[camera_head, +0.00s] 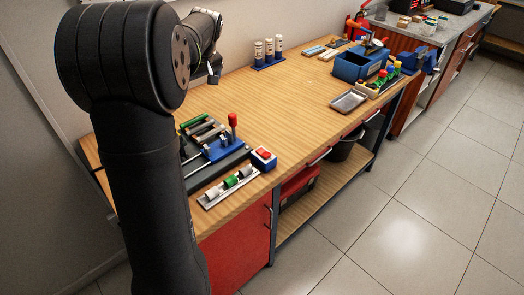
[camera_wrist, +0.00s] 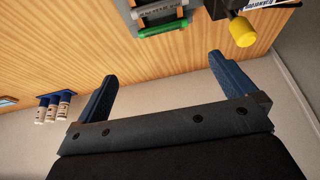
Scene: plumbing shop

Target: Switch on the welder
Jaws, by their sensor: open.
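A machine with a grey bed (camera_head: 215,170), a blue carriage and an upright red-topped lever (camera_head: 232,121) sits on the near part of the wooden bench. A blue box with a red switch (camera_head: 263,154) stands at its right end. I cannot tell which of these is the welder, or whether the switch is on. My gripper (camera_wrist: 160,78) is open and empty, its two blue fingers wide apart above the bench.
A rack of green, white and grey pieces (camera_head: 229,182) lies in front of the machine. Three white bottles on a blue stand (camera_head: 268,62) are at the back wall. A metal tray (camera_head: 348,101) and blue bin (camera_head: 354,68) stand to the right. The bench middle is clear.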

